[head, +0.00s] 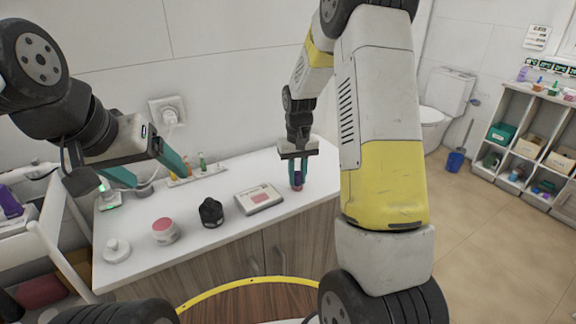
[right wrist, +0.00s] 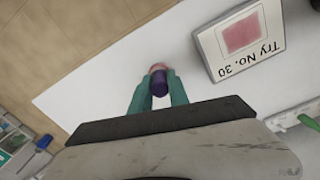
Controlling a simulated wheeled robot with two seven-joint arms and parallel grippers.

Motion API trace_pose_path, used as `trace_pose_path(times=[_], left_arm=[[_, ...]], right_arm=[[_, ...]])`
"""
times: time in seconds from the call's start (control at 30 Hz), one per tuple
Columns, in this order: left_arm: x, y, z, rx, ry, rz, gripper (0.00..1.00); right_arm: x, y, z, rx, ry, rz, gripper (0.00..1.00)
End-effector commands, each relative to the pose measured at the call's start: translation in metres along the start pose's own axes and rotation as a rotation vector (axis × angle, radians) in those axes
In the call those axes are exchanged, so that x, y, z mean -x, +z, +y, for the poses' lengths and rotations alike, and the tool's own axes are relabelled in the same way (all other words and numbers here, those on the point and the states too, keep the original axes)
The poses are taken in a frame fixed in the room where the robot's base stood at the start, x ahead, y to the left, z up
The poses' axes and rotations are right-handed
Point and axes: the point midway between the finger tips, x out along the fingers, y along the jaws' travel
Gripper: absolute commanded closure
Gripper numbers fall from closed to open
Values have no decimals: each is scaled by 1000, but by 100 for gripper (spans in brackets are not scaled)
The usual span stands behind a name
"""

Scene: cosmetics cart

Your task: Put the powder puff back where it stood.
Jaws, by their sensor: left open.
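The powder puff looks like a purple handle with a pink end; it shows in the right wrist view (right wrist: 159,83) and in the head view (head: 298,180). My right gripper (head: 297,184) points down at the right part of the white counter (head: 225,178), and its green fingers are closed on both sides of the puff. They show in the right wrist view (right wrist: 159,88) too. The puff's pink end is down, at or just above the counter; I cannot tell if it touches. My left gripper (head: 135,180) is open and empty above the counter's left end.
A card box with a pink square (head: 259,198) lies left of the puff. Further left are a black item (head: 211,212), a pink-topped jar (head: 165,231) and a white knobbed disc (head: 117,250). Small bottles (head: 202,162) stand at the back. The counter around the puff is clear.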

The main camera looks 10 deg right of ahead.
Motion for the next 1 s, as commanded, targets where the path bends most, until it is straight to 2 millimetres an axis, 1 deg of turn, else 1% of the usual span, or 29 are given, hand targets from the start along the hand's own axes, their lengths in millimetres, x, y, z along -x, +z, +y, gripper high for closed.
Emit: trace_pose_path(times=[0.03,0.1,0.37,0.5,0.57,0.67,0.8,0.9,1.0], left_arm=[[0,0,0,0,0,0,23],[0,0,0,0,0,0,23],[0,0,0,0,0,0,23],[0,0,0,0,0,0,23],[0,0,0,0,0,0,23],[0,0,0,0,0,0,23],[0,0,0,0,0,0,23],[0,0,0,0,0,0,23],[0,0,0,0,0,0,23]], right_arm=[[0,0,0,0,0,0,68],[0,0,0,0,0,0,58],[1,0,0,0,0,0,58],[8,-1,0,0,0,3,58],[16,-1,0,0,0,4,58],[34,-1,0,-1,0,5,58],[66,-1,0,-1,0,7,58],[87,-1,0,0,0,5,58],[104,-1,0,0,0,4,58]])
